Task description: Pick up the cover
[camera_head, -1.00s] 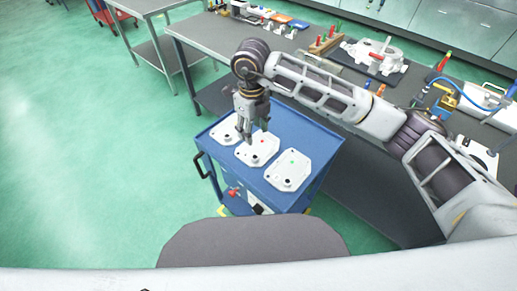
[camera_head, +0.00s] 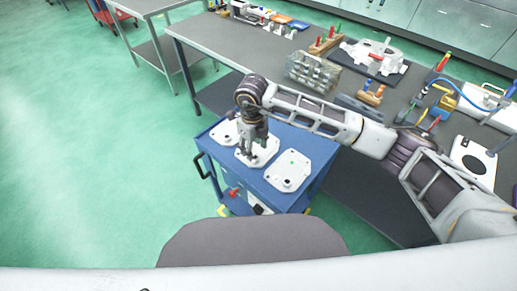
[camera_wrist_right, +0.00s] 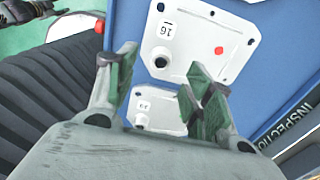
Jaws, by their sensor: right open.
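Three white cover plates lie flat on the blue cart: a left cover (camera_head: 224,133), a middle cover (camera_head: 268,150) and a right cover (camera_head: 288,172) with a green dot. My right gripper (camera_head: 250,154) points down over the middle cover, hiding part of it. In the right wrist view my right gripper (camera_wrist_right: 165,80) is open, with nothing held. A cover marked 16 with a red dot (camera_wrist_right: 205,40) lies beyond the fingertips there. Another cover with a smaller label (camera_wrist_right: 160,105) shows between the fingers. My left gripper is out of view.
The blue cart (camera_head: 322,150) has a black handle on its left side. Green floor is open at left.

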